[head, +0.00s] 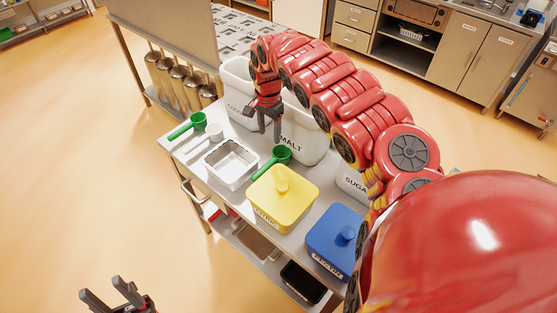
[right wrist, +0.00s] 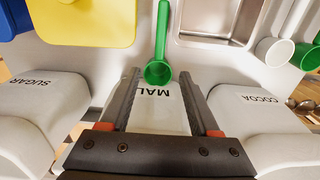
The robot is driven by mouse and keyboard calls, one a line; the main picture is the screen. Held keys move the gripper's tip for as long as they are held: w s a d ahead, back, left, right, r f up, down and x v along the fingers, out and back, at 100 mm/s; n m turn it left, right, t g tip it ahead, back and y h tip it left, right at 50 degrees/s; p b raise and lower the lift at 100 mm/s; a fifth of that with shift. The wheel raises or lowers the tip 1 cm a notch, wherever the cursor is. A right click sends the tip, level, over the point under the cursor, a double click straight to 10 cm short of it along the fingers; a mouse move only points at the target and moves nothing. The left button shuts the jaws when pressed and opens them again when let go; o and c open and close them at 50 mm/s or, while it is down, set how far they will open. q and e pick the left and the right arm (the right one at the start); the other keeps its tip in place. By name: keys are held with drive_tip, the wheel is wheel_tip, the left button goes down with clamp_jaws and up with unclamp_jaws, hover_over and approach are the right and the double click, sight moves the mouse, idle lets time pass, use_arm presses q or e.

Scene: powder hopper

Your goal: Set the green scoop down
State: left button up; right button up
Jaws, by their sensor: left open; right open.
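A green scoop (head: 274,160) lies on the steel table between the metal pan and the yellow-lidded tub, its bowl near the MALT bin (head: 299,138). In the right wrist view this scoop (right wrist: 158,71) shows just beyond my fingertips, handle pointing away. A second green scoop (head: 188,126) lies at the table's left end; it shows at the right edge of the wrist view (right wrist: 304,57). My right gripper (head: 269,134) is open and empty, pointing down in front of the MALT bin; it seems apart from the scoop. My left gripper (head: 101,287) is open and empty, over the floor.
A metal pan (head: 231,164), a yellow-lidded tub (head: 283,199) and a blue-lidded tub (head: 335,240) stand along the front edge. A white scoop (head: 213,133) lies left of the pan. COCOA (head: 238,88) and SUGAR (head: 352,183) bins flank MALT. My right arm covers part of the table.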

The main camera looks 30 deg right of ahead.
drive_tip(key=p, duration=0.3)
approach(270, 162)
wheel_tip(270, 162, down, 5)
drive_tip(key=shift+a+f, duration=0.1)
drive_tip(key=shift+f, duration=0.65)
drive_tip(key=shift+f+b, duration=0.55)
drive_tip(key=shift+f, duration=1.85)
clamp_jaws()
